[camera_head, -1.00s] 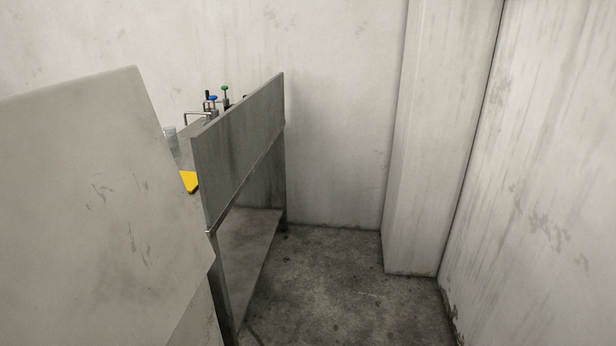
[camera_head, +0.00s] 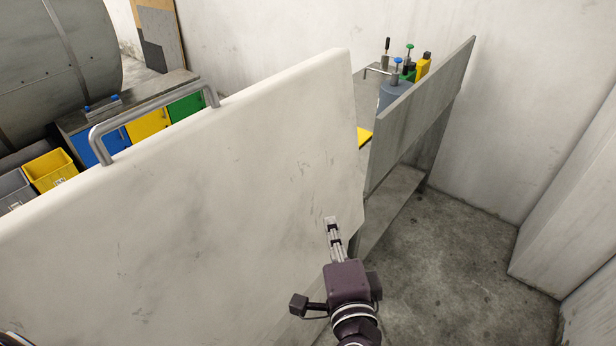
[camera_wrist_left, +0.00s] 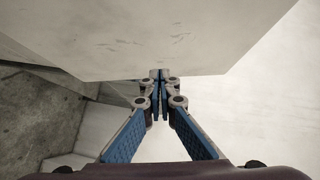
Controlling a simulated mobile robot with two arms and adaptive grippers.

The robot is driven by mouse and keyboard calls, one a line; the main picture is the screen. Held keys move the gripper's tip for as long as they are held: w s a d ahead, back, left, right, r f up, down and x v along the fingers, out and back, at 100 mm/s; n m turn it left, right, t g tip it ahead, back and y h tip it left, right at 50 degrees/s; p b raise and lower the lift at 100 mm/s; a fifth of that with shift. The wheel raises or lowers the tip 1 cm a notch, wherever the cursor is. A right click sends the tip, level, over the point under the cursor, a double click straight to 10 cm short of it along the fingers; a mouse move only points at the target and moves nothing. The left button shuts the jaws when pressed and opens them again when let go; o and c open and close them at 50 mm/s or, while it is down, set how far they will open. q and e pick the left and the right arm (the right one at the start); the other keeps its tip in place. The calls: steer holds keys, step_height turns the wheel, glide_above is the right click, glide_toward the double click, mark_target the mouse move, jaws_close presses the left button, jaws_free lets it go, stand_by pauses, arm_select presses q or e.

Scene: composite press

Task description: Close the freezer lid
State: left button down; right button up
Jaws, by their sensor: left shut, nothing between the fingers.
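The freezer lid (camera_head: 200,190) is a large white, scuffed panel standing raised and tilted across the left and middle of the head view. A grey bar handle (camera_head: 155,122) sits on its top edge. My left gripper (camera_head: 332,222) is shut and empty, in front of the panel near its lower right edge. In the left wrist view, the shut fingertips (camera_wrist_left: 160,76) are at the edge of a pale panel (camera_wrist_left: 150,35); I cannot tell whether they touch it. The freezer body is hidden behind the lid. My right gripper is not in view.
A grey metal table (camera_head: 425,110) with bottles and tools stands right of the lid. Behind the lid are a cabinet with coloured doors (camera_head: 148,125), a yellow bin (camera_head: 50,170) and a large grey cylinder (camera_head: 55,60). Concrete floor (camera_head: 450,260) is clear at the right.

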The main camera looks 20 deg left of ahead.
arm_select(q)
steer(key=r, duration=0.1)
steer(key=b, duration=0.3)
glide_toward(306, 179)
steer(key=w, duration=0.5)
steer(key=shift+w+a+f, duration=0.1)
steer(key=shift+a+f, duration=0.15)
steer(key=shift+a, duration=0.3)
steer(key=shift+a+f, duration=0.25)
steer(key=shift+a, duration=0.35)
